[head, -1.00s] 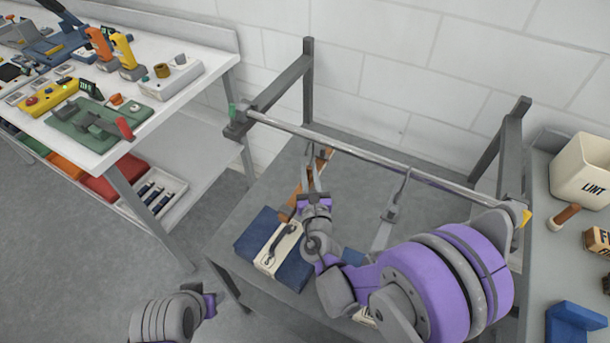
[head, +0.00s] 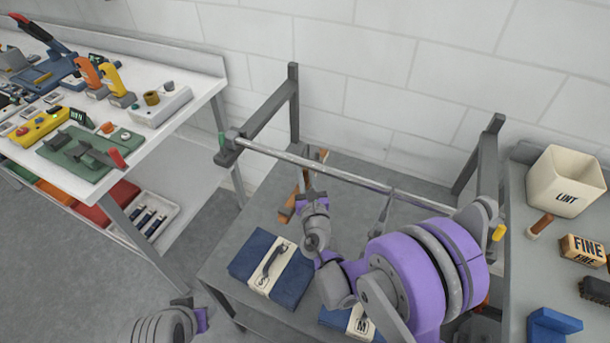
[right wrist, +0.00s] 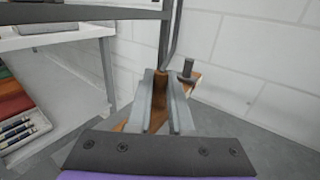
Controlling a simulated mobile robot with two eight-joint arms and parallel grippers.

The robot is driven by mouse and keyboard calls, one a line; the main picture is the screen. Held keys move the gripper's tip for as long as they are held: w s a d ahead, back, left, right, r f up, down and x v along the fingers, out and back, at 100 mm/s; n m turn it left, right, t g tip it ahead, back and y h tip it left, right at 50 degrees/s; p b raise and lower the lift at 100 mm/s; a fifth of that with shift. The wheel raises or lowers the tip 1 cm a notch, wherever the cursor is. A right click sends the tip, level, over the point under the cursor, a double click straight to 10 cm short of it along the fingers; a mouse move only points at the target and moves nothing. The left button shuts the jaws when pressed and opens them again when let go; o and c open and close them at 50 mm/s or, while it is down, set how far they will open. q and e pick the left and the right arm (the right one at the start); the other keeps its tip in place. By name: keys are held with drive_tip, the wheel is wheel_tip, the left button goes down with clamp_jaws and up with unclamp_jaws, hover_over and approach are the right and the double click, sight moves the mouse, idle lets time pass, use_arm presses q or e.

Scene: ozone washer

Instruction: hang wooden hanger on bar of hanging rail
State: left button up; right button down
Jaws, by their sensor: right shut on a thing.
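The wooden hanger (head: 289,212) is brown and lies along my right gripper (head: 306,182), which is shut on it near the left half of the rail. The hanger's wood (right wrist: 160,84) shows between the fingers in the right wrist view, with a thin grey hook rising from it. The rail's grey metal bar (head: 350,178) crosses above the bench. In the head view the hanger's far end overlaps the bar; I cannot tell whether the hook touches it. My left gripper (head: 200,318) is low at the bottom edge, away from the rail, its fingers unclear.
Blue folded bundles with S (head: 270,266) and M (head: 360,321) labels lie below the bar. A grey hanging piece (head: 384,212) is near mid-bar. Rail posts (head: 293,105) stand behind. A tool bench (head: 205,80) is left; a LINT bin (head: 566,182) stands right.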

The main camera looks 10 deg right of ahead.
drive_tip(key=shift+r+p, duration=1.2)
drive_tip(key=shift+r, duration=1.3)
drive_tip(key=shift+s+a+f+b, duration=0.25)
drive_tip(key=shift+s+f+b, duration=0.05)
drive_tip(key=shift+s+a, duration=0.25)
drive_tip(key=shift+s, duration=0.05)
drive_tip(key=shift+s+a+b, duration=0.35)
drive_tip(key=shift+s+b, duration=0.05)
drive_tip(key=shift+s, duration=0.3)
drive_tip(key=shift+s+a+b, duration=0.3)
drive_tip(key=shift+s+a, duration=0.25)
drive_tip(key=shift+s, duration=0.2)
drive_tip(key=shift+f+b, duration=1.05)
drive_tip(key=shift+f, duration=0.3)
drive_tip(key=c, duration=0.7)
unclamp_jaws()
drive_tip(key=shift+c, duration=0.2)
